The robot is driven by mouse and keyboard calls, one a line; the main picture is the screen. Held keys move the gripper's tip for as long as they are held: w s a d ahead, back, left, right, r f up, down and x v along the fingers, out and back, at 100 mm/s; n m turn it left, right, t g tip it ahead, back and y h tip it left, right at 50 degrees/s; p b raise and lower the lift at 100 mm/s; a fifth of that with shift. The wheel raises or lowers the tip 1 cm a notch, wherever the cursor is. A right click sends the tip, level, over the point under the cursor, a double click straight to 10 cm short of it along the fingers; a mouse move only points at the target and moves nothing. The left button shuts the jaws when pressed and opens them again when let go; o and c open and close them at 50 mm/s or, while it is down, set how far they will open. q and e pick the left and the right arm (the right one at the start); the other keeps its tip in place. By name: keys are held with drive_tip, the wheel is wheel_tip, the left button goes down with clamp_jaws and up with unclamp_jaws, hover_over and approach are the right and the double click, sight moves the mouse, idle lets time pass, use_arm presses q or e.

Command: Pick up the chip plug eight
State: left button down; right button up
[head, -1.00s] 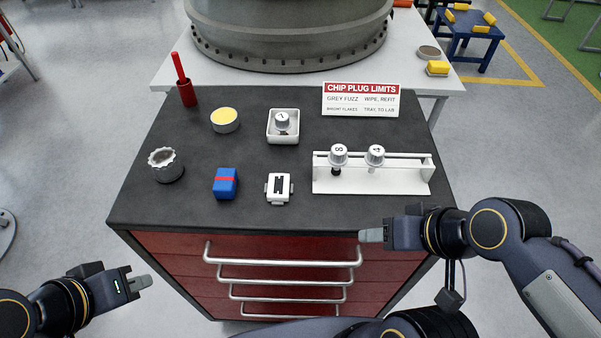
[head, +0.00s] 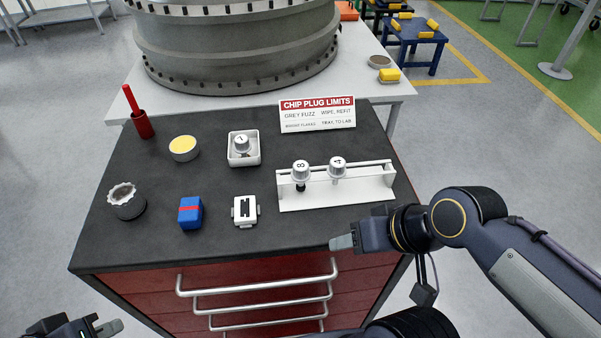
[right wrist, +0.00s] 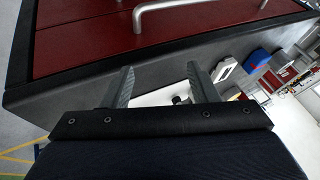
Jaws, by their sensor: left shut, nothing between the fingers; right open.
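Chip plug eight (head: 301,170) is a white-grey knob marked 8 with a dark lower part, upright at the left of a white rack (head: 345,200). Another plug marked 4 (head: 338,166) stands to its right in the same rack. My right gripper (head: 342,243) is at the cart's front edge, in front of the rack and apart from plug eight. In the right wrist view its two fingers (right wrist: 163,82) are spread, with part of the white rack seen past them. My left gripper (head: 108,328) is low at the bottom left, shut and empty, away from the cart top.
A plug marked 1 (head: 242,146) sits in a white tray (head: 243,161). A white block (head: 245,211), a blue box with a red band (head: 190,213), a knurled cap (head: 127,201), a yellow-topped tin (head: 184,148), a red holder (head: 143,125) and a sign (head: 317,113) stand around the dark top.

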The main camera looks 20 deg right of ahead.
drive_tip(key=w+r+m+g+h+b, duration=0.1)
drive_tip(key=w+r+m+g, duration=0.35)
drive_tip(key=w+r, duration=0.4)
drive_tip(key=r+m+g+h, duration=0.1)
drive_tip(key=r+m+h, duration=0.15)
drive_tip(key=m, duration=0.25)
hover_over(301, 165)
drive_tip(key=shift+s+d+f+b, duration=0.2)
drive_tip(key=shift+f+b, duration=0.2)
drive_tip(key=shift+w+a+h, duration=0.15)
drive_tip(key=shift+w+h, duration=0.05)
drive_tip(key=shift+h, duration=0.05)
drive_tip(key=shift+f, duration=0.3)
wheel_tip(301, 165, down, 7)
drive_tip(key=shift+r, duration=0.1)
drive_tip(key=shift+c, duration=0.4)
drive_tip(key=c, duration=1)
